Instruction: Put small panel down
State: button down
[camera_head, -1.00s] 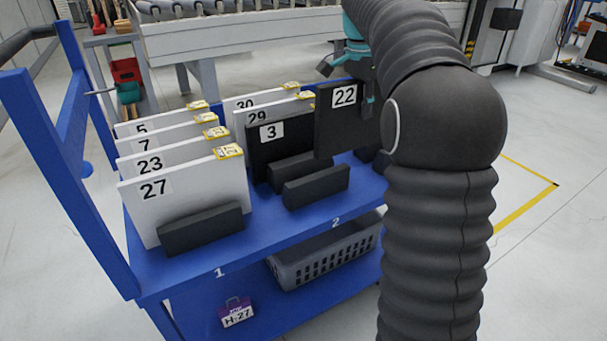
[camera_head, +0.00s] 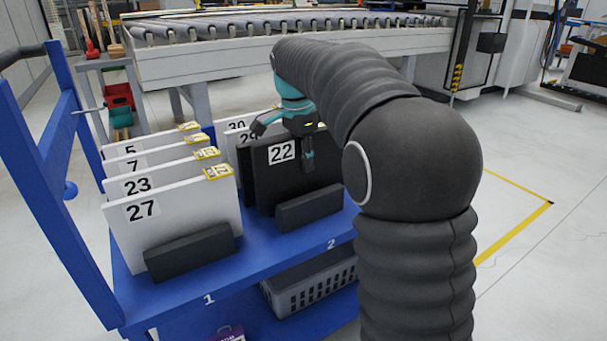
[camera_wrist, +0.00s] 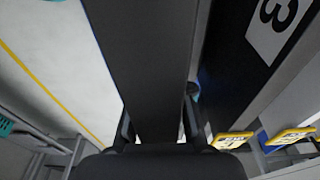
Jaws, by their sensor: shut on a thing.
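The small black panel labelled 22 (camera_head: 290,178) stands upright in section 2 of the blue cart (camera_head: 270,248), behind a black holder block (camera_head: 310,208). My gripper (camera_head: 307,150) is shut on its upper edge. In the wrist view the panel (camera_wrist: 145,60) runs up from between the fingers (camera_wrist: 158,130). The black panel labelled 3 (camera_wrist: 235,50) is beside it, with a gap between them. In the head view panel 3 is mostly hidden behind panel 22. Whether panel 22's lower edge touches the cart shelf is hidden by the block.
White panels 5, 7, 23 and 27 (camera_head: 170,225) stand in section 1, with yellow tags on top. White panels 30 (camera_head: 236,124) and 29 stand behind panel 3. A grey basket (camera_head: 315,285) sits on the lower shelf. A roller conveyor (camera_head: 230,35) is behind the cart.

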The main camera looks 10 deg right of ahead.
jog(key=shift+f+b, duration=0.35)
jog(key=shift+f, duration=1.45)
jog(key=shift+f, duration=0.15)
jog(key=c, duration=1.1)
grip_release()
jog(key=shift+o, duration=0.2)
